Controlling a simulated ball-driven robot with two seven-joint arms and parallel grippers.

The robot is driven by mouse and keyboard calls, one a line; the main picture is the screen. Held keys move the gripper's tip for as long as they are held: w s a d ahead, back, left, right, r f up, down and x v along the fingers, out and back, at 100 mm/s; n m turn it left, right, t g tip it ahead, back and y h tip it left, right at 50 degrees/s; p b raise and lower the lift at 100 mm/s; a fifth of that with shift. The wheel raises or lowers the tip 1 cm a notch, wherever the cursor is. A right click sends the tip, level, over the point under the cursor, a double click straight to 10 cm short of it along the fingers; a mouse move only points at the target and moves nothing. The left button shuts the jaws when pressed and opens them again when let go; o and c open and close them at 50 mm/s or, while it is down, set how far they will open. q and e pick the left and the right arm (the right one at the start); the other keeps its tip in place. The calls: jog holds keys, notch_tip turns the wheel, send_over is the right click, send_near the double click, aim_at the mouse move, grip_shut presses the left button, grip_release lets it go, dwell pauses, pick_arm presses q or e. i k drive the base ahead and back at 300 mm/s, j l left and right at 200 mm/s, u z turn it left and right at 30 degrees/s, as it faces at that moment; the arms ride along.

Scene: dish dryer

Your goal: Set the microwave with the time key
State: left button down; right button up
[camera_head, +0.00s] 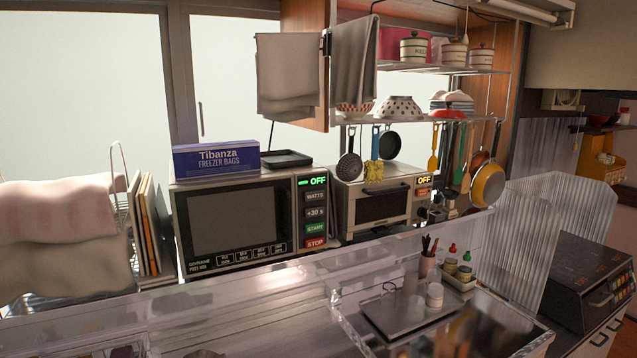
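The microwave (232,226) stands on the counter left of centre, with its door closed and a dark window. Below the display are a WATTS key (315,196), a +30 s key (315,212), a green START key (315,229) and a red STOP key (315,243). Neither of my grippers shows in the view.
A freezer bag box (216,160) and a dark tray (286,159) lie on the microwave. A toaster oven (385,203) stands to its right, cutting boards (150,225) to its left. A clear ledge (250,285) runs in front. A hanging cloth (288,75) is above.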

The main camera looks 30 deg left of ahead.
aim_at(315, 211)
jog(key=i+l+u, duration=0.6)
jog(key=i+l, duration=0.3)
